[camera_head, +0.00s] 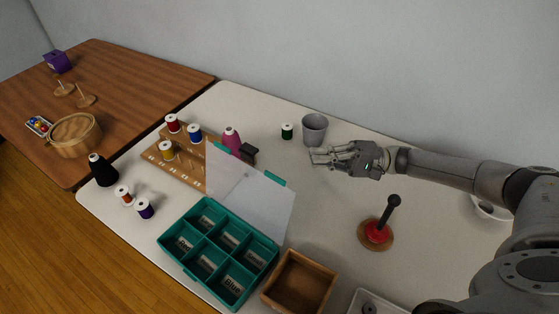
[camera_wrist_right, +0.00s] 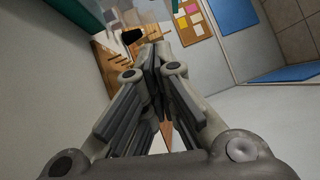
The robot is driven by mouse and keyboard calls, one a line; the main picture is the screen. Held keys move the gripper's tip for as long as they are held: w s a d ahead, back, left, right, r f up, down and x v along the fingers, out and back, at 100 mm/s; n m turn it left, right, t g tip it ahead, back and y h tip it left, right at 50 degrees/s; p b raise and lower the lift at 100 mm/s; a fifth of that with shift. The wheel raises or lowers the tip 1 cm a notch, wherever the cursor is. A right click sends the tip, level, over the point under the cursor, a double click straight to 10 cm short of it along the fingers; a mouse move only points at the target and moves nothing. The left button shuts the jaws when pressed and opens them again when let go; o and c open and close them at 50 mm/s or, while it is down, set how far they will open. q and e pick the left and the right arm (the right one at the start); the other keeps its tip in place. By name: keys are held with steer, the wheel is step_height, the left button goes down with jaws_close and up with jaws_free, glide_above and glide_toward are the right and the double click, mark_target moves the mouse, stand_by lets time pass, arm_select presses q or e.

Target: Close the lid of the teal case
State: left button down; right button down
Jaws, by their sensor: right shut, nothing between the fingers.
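The teal case (camera_head: 175,243) stands on the white table, left of centre in the head view. Its box has several compartments with small labels, two of which read Red and Blue. Its translucent lid (camera_head: 265,210) stands raised at the back of the box, tilted away from it, with teal latches on its top edge. My right gripper (camera_head: 315,156) is shut and empty. It is above the table, behind and to the right of the lid, apart from it. It also shows in the right wrist view (camera_wrist_right: 153,50). My left gripper is in neither view.
A grey cup (camera_head: 314,130) and a green spool (camera_head: 287,131) stand near my right gripper. A wooden spool rack (camera_head: 160,172) is behind the case. A wooden box (camera_head: 299,284) stands right of it.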

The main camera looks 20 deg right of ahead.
mark_target(248, 189)
steer(key=a+r+p, duration=0.2)
steer(key=a+p, duration=0.2)
steer(key=a, duration=0.9)
steer(key=shift+w+r, duration=0.15)
steer(key=shift+w, duration=0.2)
